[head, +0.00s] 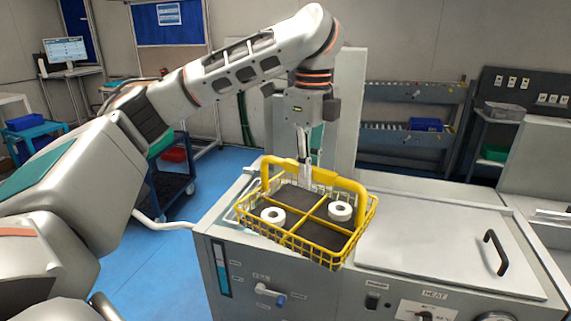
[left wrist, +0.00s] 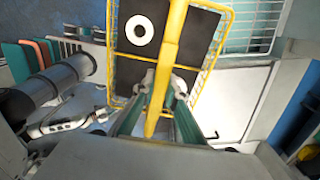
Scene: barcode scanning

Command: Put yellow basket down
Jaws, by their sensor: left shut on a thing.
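The yellow basket (head: 352,243) is a wire basket with a dark bottom, dividers and a tall yellow handle. It is over the left part of the grey machine top in the head view; I cannot tell whether it touches. Two white rings (head: 340,211) (head: 272,215) lie in separate compartments. My left gripper (head: 306,182) comes from above and is shut on the basket's handle. In the left wrist view the handle (left wrist: 172,50) runs between the fingers (left wrist: 160,88), with one white ring (left wrist: 139,30) beside it. My right gripper is not in view.
The grey machine has a flat lid (head: 440,243) with a black handle (head: 496,252) to the right of the basket. A wire rack (left wrist: 250,28) shows beside the basket in the left wrist view. Shelves (head: 410,125) and a cart (head: 170,180) stand behind.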

